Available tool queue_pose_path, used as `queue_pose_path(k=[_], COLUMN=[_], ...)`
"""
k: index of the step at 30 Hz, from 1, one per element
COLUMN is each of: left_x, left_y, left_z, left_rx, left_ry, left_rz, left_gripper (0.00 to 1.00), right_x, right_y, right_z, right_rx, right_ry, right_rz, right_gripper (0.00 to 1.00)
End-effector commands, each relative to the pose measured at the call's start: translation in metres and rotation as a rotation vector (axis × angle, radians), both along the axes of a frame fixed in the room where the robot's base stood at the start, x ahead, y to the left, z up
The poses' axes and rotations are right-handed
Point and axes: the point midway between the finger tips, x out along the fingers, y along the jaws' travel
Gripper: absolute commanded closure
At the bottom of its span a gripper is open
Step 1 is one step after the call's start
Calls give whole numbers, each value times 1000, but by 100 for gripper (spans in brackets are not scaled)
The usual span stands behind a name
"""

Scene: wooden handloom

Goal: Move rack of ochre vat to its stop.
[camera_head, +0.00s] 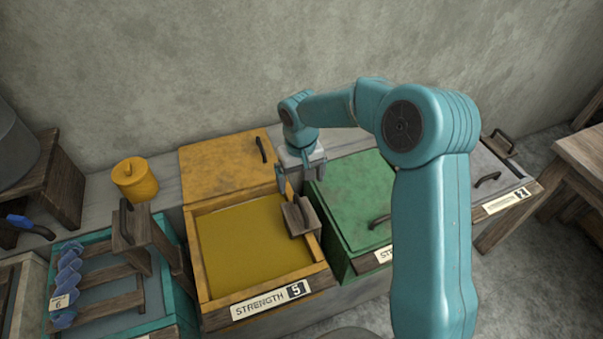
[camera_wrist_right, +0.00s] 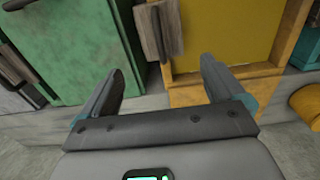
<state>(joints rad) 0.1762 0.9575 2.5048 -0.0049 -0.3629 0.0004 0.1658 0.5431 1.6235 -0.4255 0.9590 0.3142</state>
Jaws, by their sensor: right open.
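The ochre vat (camera_head: 205,262) stands in the middle of the head view, open, with dark yellow liquid inside and a label reading STRENGTH 5. Its wooden rack (camera_head: 299,216) shows as a block with an upright handle at the vat's right side. My right gripper (camera_head: 301,182) is open and empty, pointing down behind and above the rack. In the right wrist view the rack (camera_wrist_right: 158,30) lies ahead of the open gripper (camera_wrist_right: 165,72), apart from both fingers. My left gripper is not in view.
The ochre lid (camera_head: 222,165) lies behind the vat. A green-lidded vat (camera_head: 350,195) stands close on the right. A teal vat (camera_head: 150,305) with a wooden rack and blue skein (camera_head: 66,275) is on the left. An ochre jar (camera_head: 135,180) stands on the ledge.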

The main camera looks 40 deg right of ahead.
Motion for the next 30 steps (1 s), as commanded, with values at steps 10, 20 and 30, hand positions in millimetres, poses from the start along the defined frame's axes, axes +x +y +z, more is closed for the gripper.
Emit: queue_pose_path(k=[10, 20, 30], left_x=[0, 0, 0], left_y=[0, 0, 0], left_z=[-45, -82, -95], left_rx=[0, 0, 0], left_ry=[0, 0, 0], left_rz=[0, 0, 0], left_gripper=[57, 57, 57], right_x=[0, 0, 0], right_y=[0, -1, -1], right_z=[-56, -102, -119], right_rx=[-1, -1, 0], right_ry=[1, 0, 0], right_rz=[0, 0, 0], right_gripper=[4, 4, 4])
